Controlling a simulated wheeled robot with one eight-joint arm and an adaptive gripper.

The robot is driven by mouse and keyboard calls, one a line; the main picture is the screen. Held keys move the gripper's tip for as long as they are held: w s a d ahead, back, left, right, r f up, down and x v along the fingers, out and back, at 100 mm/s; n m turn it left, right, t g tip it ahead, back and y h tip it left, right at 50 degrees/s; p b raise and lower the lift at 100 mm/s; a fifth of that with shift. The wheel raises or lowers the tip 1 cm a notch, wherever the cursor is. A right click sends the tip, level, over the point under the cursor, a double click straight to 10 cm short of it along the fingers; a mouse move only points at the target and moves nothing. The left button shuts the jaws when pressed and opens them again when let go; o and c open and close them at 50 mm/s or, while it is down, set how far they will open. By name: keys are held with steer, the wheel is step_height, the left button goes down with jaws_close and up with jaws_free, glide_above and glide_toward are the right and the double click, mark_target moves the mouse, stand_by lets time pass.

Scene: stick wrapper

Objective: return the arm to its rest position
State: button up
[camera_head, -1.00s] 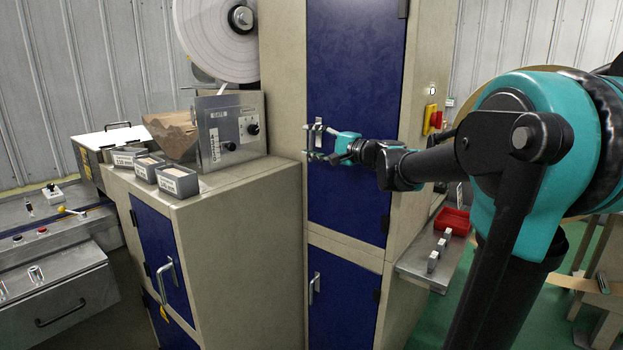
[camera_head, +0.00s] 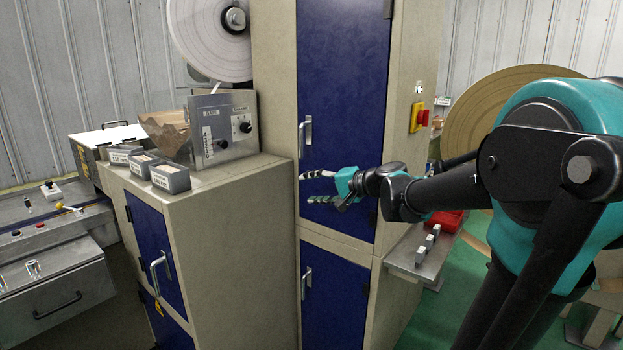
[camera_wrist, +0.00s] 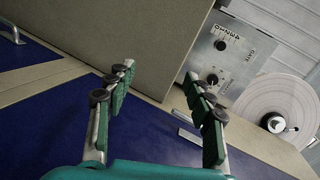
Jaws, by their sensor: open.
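My gripper (camera_head: 318,187) shows in the head view, in front of the tall cabinet's blue doors, below the upper door's handle (camera_head: 305,135). Its fingers point left and are spread apart with nothing between them. The handle stands clear above the fingers. My arm reaches in from the right of the head view. In the wrist view my gripper (camera_wrist: 160,92) shows two green-padded fingers, open and empty, with the beige cabinet side and blue doors beyond.
A lower cabinet (camera_head: 225,210) stands left of the gripper, carrying a control box (camera_head: 222,128) and small labelled bins (camera_head: 170,178). A paper reel (camera_head: 215,35) is above it. A small shelf with a red tray (camera_head: 445,221) is at the right. Green floor is open there.

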steer(key=s+d+f+n+g+h, duration=0.1)
steer(key=s+d+f+h, duration=0.3)
steer(key=f, duration=0.5)
steer(key=s+d+f+n+g+h, duration=0.1)
steer(key=s+d+f+n+h, duration=0.1)
steer(key=s+d+f, duration=0.6)
steer(key=s+d+f+n+g+h, duration=0.2)
steer(key=s+d+f+h, duration=0.3)
steer(key=s+f, duration=0.6)
steer(key=shift+s+d+f+h, duration=0.3)
steer(key=shift+d+f, duration=0.15)
steer(key=shift+d, duration=0.35)
